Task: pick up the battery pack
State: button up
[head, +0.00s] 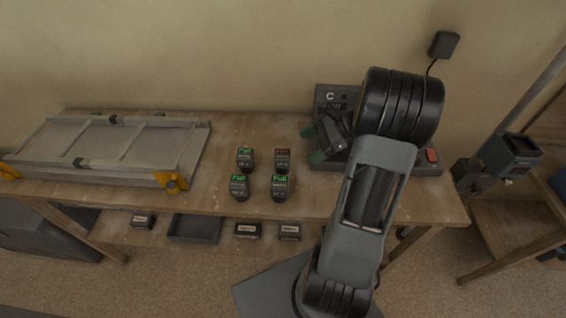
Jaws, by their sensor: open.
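Several small dark battery packs stand on the wooden table in two rows left of my gripper. The back left pack (245,158), front left pack (240,187) and front right pack (280,187) show green labels that seem to read "Full". The back right pack (282,159) has a reddish label, too small to read. My gripper (313,144) appears just right of the packs, with its greenish fingertips apart and nothing visible between them. Its height above the table is unclear. My arm covers part of the table's right side.
A dark charger-like box (326,98) stands behind my gripper, partly hidden; a cable leads to a wall adapter (443,45). A grey metal frame (110,146) covers the table's left. A lower shelf holds a dark tray (194,229) and small labelled boxes (248,230).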

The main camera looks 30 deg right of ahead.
aim_at(288, 154)
jog(key=d, duration=0.1)
jog(key=d+f+m+t, duration=0.1)
jog(key=d+f+m+y, duration=0.1)
jog(key=shift+w+d+t, duration=0.15)
jog(key=shift+d+t, duration=0.15)
jog(key=shift+t, duration=0.1)
jog(key=shift+w+d+f+m, duration=0.1)
jog(key=shift+d+f+m, duration=0.15)
jog(key=shift+m, duration=0.25)
jog(key=shift+t, duration=0.4)
jog(key=p+x, duration=0.1)
jog(key=x, duration=0.6)
jog(key=shift+w+a+f, duration=0.15)
jog(key=shift+a+f, duration=0.05)
jog(key=shift+a, duration=0.05)
jog(key=p+x, duration=0.2)
jog(key=x, duration=0.2)
jog(key=shift+a, duration=0.25)
jog(key=shift+w+a+f, duration=0.2)
jog(key=shift+a+f, duration=0.05)
jog(key=shift+a, duration=0.2)
jog(key=c, duration=1.2)
